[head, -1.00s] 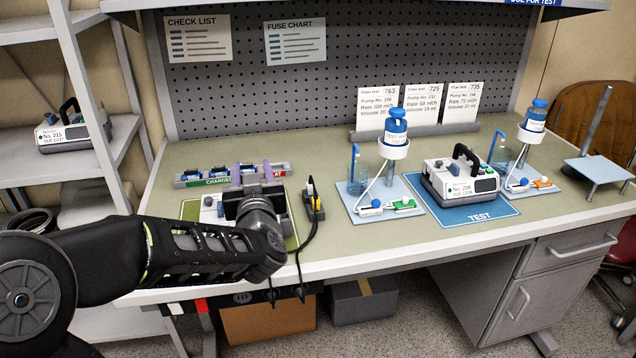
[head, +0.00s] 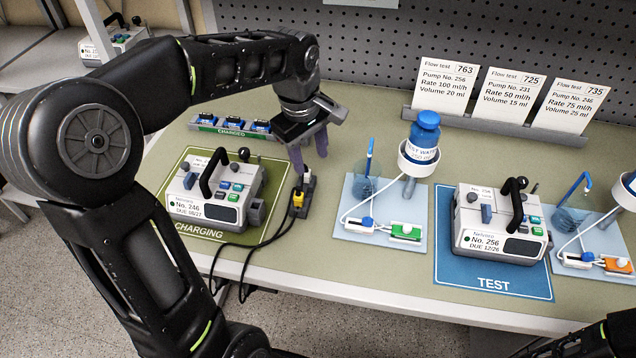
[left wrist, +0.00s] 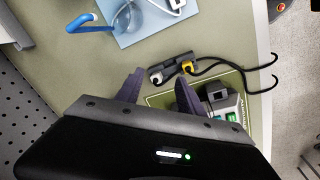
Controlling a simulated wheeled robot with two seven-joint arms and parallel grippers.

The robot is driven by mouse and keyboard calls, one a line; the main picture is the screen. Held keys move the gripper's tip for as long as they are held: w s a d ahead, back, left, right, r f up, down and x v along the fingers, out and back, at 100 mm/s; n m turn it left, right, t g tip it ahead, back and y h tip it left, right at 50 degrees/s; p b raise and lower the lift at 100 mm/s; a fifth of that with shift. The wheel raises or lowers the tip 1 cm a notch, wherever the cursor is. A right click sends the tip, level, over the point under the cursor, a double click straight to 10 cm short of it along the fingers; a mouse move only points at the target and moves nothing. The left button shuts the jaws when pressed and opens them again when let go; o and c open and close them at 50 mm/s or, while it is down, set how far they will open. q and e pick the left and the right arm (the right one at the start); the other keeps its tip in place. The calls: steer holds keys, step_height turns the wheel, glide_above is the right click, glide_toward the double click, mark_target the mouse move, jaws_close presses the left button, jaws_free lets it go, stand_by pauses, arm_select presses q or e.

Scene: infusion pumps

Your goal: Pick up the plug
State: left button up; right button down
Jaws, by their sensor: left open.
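A small dark socket block (head: 303,193) lies on the bench just right of the green charging mat. A yellow plug (head: 298,199) sits at its front end with a black cord running off the bench's front edge. A second, dark plug with a light top (head: 306,178) sits at its back end. My left gripper (head: 309,157) is open and empty, pointing down above and just behind the block. In the left wrist view the block (left wrist: 170,67) and yellow plug (left wrist: 188,67) lie just beyond the open purple fingers (left wrist: 158,86). My right gripper is out of view.
Pump No. 246 (head: 212,192) stands on the charging mat (head: 187,226), left of the block. A light-blue tray (head: 355,232) with a bottle stand is to the right; pump No. 256 (head: 500,222) is on the blue test mat.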

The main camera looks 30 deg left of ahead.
mark_target(298, 190)
arm_select(q)
steer(key=s, duration=0.1)
steer(key=s+n+g, duration=0.1)
steer(key=s+n, duration=0.1)
steer(key=s, duration=0.1)
steer(key=shift+a+g, duration=0.3)
steer(key=shift+a, duration=0.1)
steer(key=shift+s+a+n, duration=0.1)
steer(key=shift+s+n, duration=0.15)
steer(key=shift+n, duration=0.15)
steer(key=shift+w+f, duration=0.1)
steer(key=shift+w, duration=0.15)
steer(key=shift+s+f, duration=0.15)
steer(key=shift+f, duration=0.15)
step_height(298, 190, down, 2)
steer(key=shift+d+f+p, duration=0.15)
steer(key=shift+f+p, duration=0.3)
steer(key=shift+f, duration=0.85)
steer(key=shift+d+f+p, duration=0.1)
steer(key=shift+f+p, duration=0.3)
steer(key=shift+f, duration=0.9)
